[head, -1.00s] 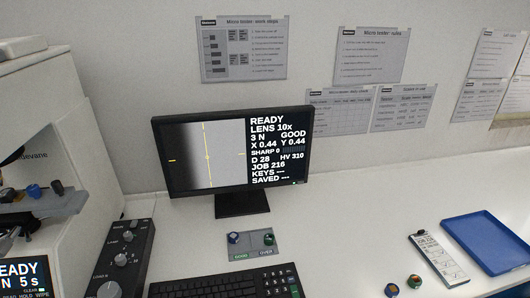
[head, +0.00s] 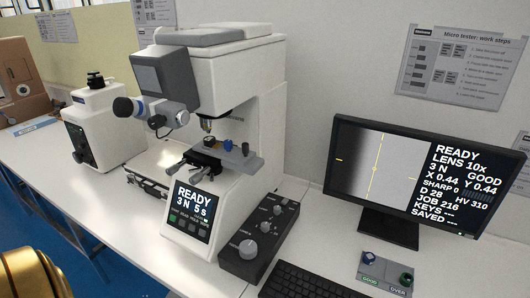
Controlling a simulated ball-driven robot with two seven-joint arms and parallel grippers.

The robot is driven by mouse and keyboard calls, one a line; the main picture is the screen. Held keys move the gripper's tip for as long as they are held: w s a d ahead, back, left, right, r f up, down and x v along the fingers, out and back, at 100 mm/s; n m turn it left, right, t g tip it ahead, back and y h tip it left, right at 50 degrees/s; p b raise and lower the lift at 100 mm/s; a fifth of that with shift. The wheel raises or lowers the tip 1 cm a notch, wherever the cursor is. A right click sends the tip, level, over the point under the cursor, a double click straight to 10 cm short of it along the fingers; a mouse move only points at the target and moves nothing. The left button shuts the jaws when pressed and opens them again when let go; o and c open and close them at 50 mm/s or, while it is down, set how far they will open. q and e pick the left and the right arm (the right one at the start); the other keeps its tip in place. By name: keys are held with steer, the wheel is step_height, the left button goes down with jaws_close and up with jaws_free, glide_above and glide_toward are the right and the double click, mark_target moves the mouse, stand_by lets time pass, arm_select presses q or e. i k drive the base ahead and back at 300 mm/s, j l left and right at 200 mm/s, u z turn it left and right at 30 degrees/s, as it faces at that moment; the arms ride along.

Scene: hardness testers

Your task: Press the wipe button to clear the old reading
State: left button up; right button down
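The micro tester (head: 215,75) stands left of the monitor, with a slanted front panel. Its small screen (head: 194,201) reads READY, 3 N, 5 s. A row of small keys (head: 187,222) lies under that text. Their labels are too small to read now; a second ago the word WIPE showed at the right of this row. The monitor (head: 402,180) shows D 28, HV 310, KEYS --- and SAVED ---. Neither gripper is in view.
A dark control box with knobs (head: 255,240) stands right of the panel, with a keyboard (head: 300,284) beside it. A small plate marked GOOD and OVER (head: 384,274) holds two pieces. Another white instrument (head: 97,125) stands further left. Bare white bench lies in front.

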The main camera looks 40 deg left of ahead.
mark_target(202, 233)
steer(key=u, duration=1.8)
